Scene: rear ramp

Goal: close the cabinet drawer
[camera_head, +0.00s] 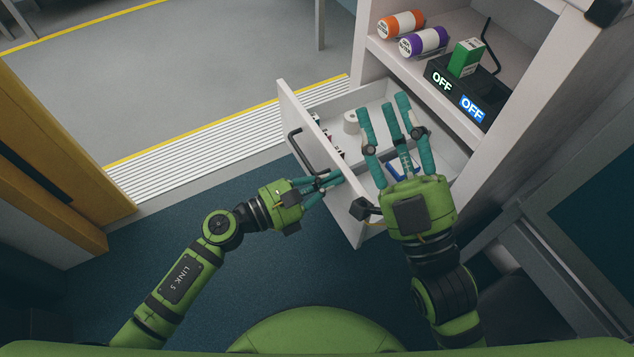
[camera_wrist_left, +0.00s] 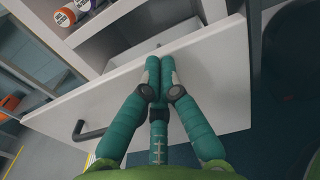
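The white cabinet drawer (camera_head: 432,150) is pulled out of the cabinet. Its front panel (camera_head: 305,125) faces left and carries a dark bar handle (camera_head: 301,152). In the left wrist view the panel (camera_wrist_left: 210,75) spans the picture, with the handle (camera_wrist_left: 88,131) at lower left.
The drawer holds a white roll (camera_head: 351,122), small items along the front panel and a blue item (camera_head: 397,171). The shelf above bears an orange can (camera_head: 401,24), a purple can (camera_head: 423,42), a green box (camera_head: 466,57) and a black device (camera_head: 486,88). Floor left of the drawer is clear.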

